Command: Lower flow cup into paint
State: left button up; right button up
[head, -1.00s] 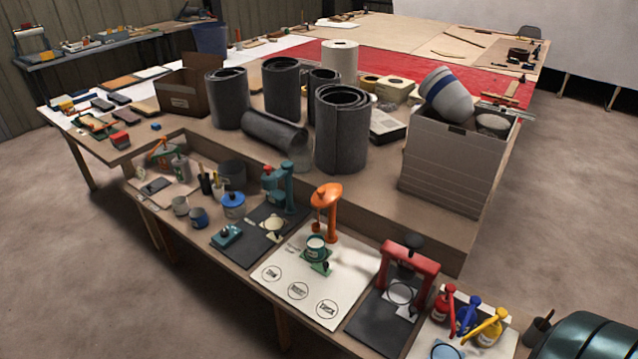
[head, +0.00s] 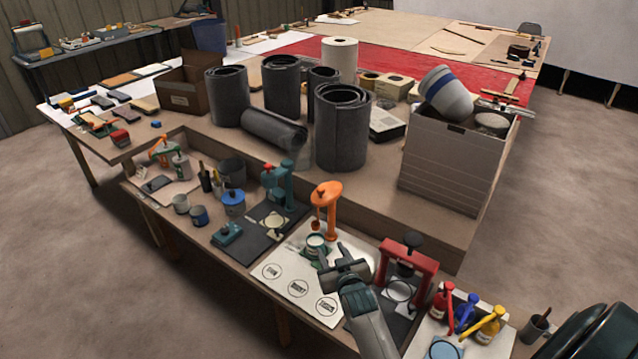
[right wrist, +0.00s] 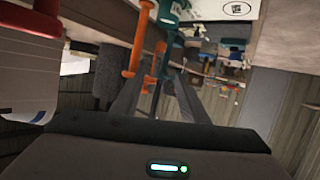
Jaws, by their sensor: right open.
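An orange stand (head: 329,205) on a white printed mat (head: 285,268) carries a small orange cup (head: 316,226), seemingly the flow cup, hanging from its arm. A small open paint can (head: 315,244) with a pale top stands below the cup. My right gripper (head: 334,254) is open at the can's near right side, its fingers pointing toward the stand; contact cannot be told. In the right wrist view the gripper (right wrist: 157,88) shows two spread fingers, with the orange stand (right wrist: 134,62) and a teal object (right wrist: 173,12) beyond them. My left gripper is not in view.
A red press (head: 408,262) stands close to the right of my right arm. A teal press (head: 280,187) stands left of the orange stand. Red, blue and yellow bottles (head: 466,314) are at the right. A raised table (head: 400,215) with grey rolls lies behind.

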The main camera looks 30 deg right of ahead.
jog(key=w+d+r+m+t+h, duration=0.2)
jog(key=w+r, duration=0.3)
jog(key=w, duration=0.3)
jog(key=shift+w+d+t, duration=0.2)
jog(key=shift+d+t, duration=0.4)
jog(key=shift+d, duration=0.3)
